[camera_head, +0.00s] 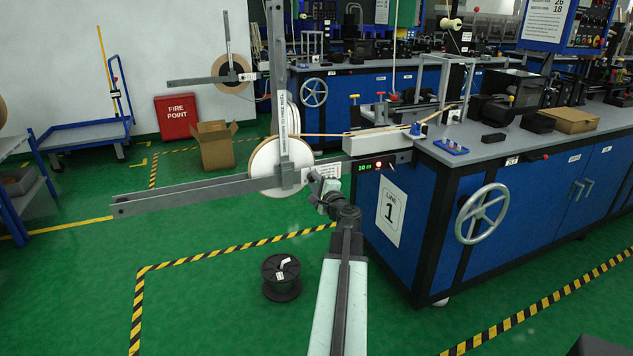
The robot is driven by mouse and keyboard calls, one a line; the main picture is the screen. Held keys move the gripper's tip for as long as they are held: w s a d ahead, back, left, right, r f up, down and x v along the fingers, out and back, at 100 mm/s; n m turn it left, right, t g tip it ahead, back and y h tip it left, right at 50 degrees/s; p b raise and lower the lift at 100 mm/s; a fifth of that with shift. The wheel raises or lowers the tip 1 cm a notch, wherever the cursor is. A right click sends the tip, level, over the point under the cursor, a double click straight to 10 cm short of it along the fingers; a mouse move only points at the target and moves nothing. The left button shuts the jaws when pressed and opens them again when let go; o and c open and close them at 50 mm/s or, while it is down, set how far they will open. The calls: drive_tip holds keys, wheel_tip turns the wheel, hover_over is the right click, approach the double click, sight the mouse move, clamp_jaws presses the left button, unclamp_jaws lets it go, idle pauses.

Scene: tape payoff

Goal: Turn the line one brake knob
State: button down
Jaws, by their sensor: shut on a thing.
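The line one tape payoff has a large white reel (264,166) on a grey horizontal bar (190,195), with an upright grey post (278,75) in front of the reel. My gripper (315,178) reaches up to the bar just right of the reel hub, beside a small white label (322,171). It is shut on a small part there, which appears to be the brake knob. The fingers hide nearly all of that part, so its angle cannot be told.
The blue line 1 bench (430,228) stands right, with a handwheel (482,214) and a panel with a green display (365,166). A black spool (281,277) lies on the floor. Open green floor is at left.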

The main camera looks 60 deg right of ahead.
drive_tip(key=shift+a+n, duration=0.1)
drive_tip(key=shift+n, duration=1.1)
drive_tip(key=c, duration=1.2)
unclamp_jaws()
drive_tip(key=shift+o, duration=0.2)
drive_tip(key=shift+s, duration=0.1)
drive_tip(key=v, duration=0.7)
drive_tip(key=shift+s+a, duration=0.2)
drive_tip(key=shift+a, duration=0.05)
